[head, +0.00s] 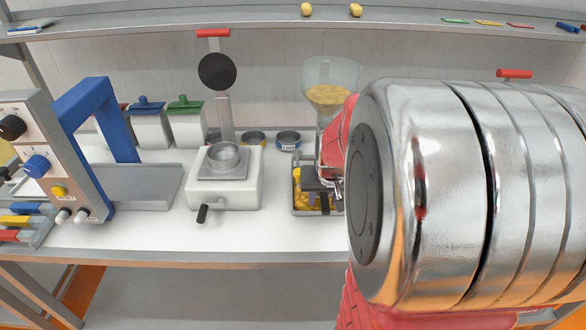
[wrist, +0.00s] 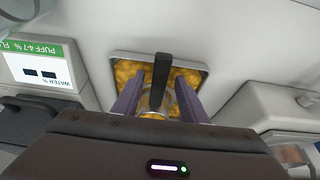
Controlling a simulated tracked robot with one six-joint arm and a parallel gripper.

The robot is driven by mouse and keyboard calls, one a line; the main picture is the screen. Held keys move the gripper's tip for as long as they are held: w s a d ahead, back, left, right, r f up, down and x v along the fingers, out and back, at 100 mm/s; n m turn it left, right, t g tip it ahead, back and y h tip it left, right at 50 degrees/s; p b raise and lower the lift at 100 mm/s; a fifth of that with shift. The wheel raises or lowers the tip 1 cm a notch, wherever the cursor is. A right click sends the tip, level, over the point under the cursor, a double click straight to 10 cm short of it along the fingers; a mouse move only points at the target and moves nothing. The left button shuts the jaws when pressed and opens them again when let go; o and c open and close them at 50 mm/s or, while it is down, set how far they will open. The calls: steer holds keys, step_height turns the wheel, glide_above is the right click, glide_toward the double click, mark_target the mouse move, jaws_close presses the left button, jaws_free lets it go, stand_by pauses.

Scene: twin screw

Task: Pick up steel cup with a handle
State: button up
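The steel cup (wrist: 156,103) shows in the wrist view between my fingers, over a tray of yellow pieces. Its black handle (wrist: 161,70) points away from my gripper. My gripper (wrist: 160,76) has its two dark fingers apart, one on each side of the handle, with yellow pieces showing in the gaps. Whether a finger touches the cup is not clear. In the head view my arm covers most of this spot. The black handle (head: 325,203) shows there at the tray, below my dark gripper (head: 313,177). The cup's lower part is hidden.
The tray (wrist: 205,69) stands below a clear hopper (head: 331,74). A white device with a steel dish (head: 222,157) stands to its left. A blue-framed machine (head: 104,110) is farther left. Bare white counter (head: 270,228) lies in front.

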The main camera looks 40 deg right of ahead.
steer(key=shift+w+d+f, duration=0.25)
steer(key=shift+d+f, duration=0.05)
steer(key=shift+d, duration=0.05)
steer(key=shift+f, duration=0.2)
steer(key=shift+w, duration=0.1)
steer(key=shift+f, duration=0.3)
stand_by(0.6)
steer(key=shift+c, duration=0.3)
jaws_close()
